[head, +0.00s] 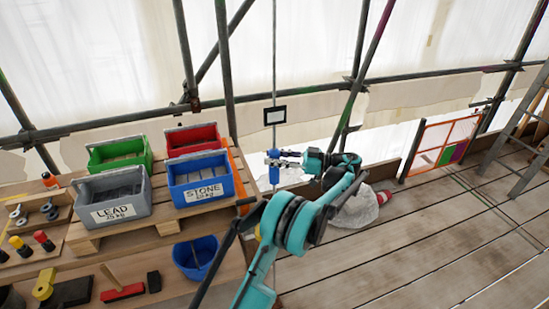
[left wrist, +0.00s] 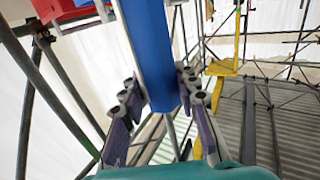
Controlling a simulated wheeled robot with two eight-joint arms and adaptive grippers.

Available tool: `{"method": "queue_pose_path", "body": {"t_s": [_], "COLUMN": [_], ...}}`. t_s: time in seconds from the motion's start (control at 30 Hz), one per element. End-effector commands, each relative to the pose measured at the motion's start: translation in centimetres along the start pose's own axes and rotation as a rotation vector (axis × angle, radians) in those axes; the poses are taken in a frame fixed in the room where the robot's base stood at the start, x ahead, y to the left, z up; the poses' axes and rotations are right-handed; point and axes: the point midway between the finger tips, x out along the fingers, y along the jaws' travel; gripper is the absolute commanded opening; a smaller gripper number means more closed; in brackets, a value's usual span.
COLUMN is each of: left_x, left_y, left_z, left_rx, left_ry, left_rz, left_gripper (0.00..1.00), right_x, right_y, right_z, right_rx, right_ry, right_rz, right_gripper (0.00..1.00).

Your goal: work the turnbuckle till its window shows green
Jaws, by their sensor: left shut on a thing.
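The turnbuckle (head: 273,175) is a blue body on a thin vertical cable, right of the crates in the head view. My left gripper (head: 274,158) reaches it from the right and is shut on it. In the left wrist view, the turnbuckle (left wrist: 150,50) is a long blue bar between the fingers of my left gripper (left wrist: 165,100). A small black-framed plate (head: 275,115) with a pale face is on the cable above the gripper. I see no green on it, and cannot tell whether it is the window. My right gripper is not in view.
Green (head: 120,152), red (head: 192,138), grey (head: 112,196) and blue (head: 202,178) crates stand on a wooden pallet at left. A blue bucket (head: 197,256) is below. Scaffold poles run behind. A pale sack (head: 355,207) lies behind my arm; the plank floor (head: 430,240) at right is mostly clear.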

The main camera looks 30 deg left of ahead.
Motion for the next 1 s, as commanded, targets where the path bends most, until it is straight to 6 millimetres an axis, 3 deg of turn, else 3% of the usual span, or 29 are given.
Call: {"method": "queue_pose_path", "body": {"t_s": [0.27, 0.3, 0.37, 0.73, 1.0], "left_x": [0.1, 0.1, 0.1, 0.0, 0.1], "left_y": [0.0, 0.0, 0.0, 0.0, 0.0], "left_z": [0.0, 0.0, 0.0, -0.6, -5.5], "left_rx": [0.000, 0.000, 0.000, 0.000, 0.000], "left_ry": [0.000, 0.000, 0.000, 0.000, 0.000], "left_rz": [0.000, 0.000, 0.000, 0.001, 0.000], "left_gripper": [0.01, 0.41, 0.52, 0.52, 0.52], "right_x": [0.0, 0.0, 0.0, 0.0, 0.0], "right_y": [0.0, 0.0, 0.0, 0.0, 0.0], "right_z": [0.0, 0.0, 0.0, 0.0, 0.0], "right_rx": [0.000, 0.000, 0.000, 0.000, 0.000], "right_ry": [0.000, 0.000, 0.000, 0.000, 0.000], "right_rz": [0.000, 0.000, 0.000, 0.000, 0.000], "right_gripper": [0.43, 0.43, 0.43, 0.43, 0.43]}}
